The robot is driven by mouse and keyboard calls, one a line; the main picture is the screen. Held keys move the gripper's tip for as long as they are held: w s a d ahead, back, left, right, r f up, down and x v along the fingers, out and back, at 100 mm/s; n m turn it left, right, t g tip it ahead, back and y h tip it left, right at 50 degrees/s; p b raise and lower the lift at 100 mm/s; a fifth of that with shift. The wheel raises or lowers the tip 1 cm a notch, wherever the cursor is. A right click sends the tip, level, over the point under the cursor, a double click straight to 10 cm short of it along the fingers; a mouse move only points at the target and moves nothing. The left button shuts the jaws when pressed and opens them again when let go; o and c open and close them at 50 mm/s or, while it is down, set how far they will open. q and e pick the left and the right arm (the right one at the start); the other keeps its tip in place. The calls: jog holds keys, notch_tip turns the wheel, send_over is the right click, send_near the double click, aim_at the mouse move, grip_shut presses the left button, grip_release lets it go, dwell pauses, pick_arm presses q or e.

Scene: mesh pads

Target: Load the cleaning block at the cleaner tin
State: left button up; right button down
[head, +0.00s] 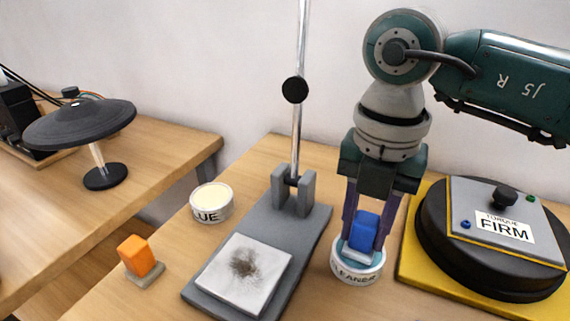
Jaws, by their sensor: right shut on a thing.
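My right gripper (363,233) is shut on a blue block (366,228), which I take to be the cleaning block. It points down, with the block's lower end at the mouth of the cleaner tin (357,274). The tin is a low white round tin with a label reading "LEANER" in part. A light blue surface shows at the block's foot; whether the block touches the tin's contents I cannot tell. The fingers hide part of the block and the tin's back rim. My left gripper is not in the head view.
A grey stand (311,230) with a metal rod holds a white pad (243,272) with a dark smudge. A glue tin (211,203) and an orange block (139,255) on a grey base are left. A black round device (433,236) marked "FIRM" on a yellow plate is close right.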

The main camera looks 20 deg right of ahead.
aim_at(367, 218)
dwell(0.5)
notch_tip(367, 218, up, 7)
jog(key=p, duration=0.6)
jog(key=shift+p, duration=0.4)
